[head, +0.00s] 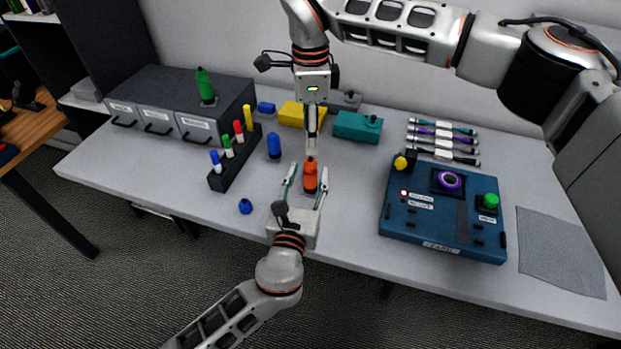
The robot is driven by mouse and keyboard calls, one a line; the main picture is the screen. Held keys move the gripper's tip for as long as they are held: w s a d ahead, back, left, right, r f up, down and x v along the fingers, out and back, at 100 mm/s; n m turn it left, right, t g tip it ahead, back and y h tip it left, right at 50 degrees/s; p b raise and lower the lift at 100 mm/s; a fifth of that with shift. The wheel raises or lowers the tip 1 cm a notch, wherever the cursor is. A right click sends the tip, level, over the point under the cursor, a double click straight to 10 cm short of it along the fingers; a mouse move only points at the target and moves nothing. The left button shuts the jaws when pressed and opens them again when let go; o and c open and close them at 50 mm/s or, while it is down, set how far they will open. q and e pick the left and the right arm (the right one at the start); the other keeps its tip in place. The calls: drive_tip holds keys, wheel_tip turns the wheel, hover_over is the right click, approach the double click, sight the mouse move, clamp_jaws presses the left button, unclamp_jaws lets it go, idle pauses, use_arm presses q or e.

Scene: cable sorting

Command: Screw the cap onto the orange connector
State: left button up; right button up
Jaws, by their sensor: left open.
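The orange connector (310,181) stands upright on the grey table. Its narrower orange top is directly under my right gripper (311,150), which points straight down from above. The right fingers look close together and reach the orange top; I cannot tell whether they grip it, or whether that top is a separate cap. My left gripper (308,174) comes from the front edge and is open. Its two fingers stand on either side of the orange connector, with visible gaps. No loose orange cap shows elsewhere on the table.
A blue connector (274,147) and a marker rack (236,160) stand to the left; a blue cap (245,206) lies nearer the front. Yellow (291,115) and teal (358,127) boxes are behind. A dark blue panel (425,235) sits right, beside a grey mat (562,252).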

sight(309, 172)
use_arm(q)
drive_tip(key=shift+w+d, duration=0.2)
drive_tip(key=shift+w, duration=0.6)
drive_tip(key=shift+w+d, duration=0.15)
drive_tip(key=shift+w, duration=0.65)
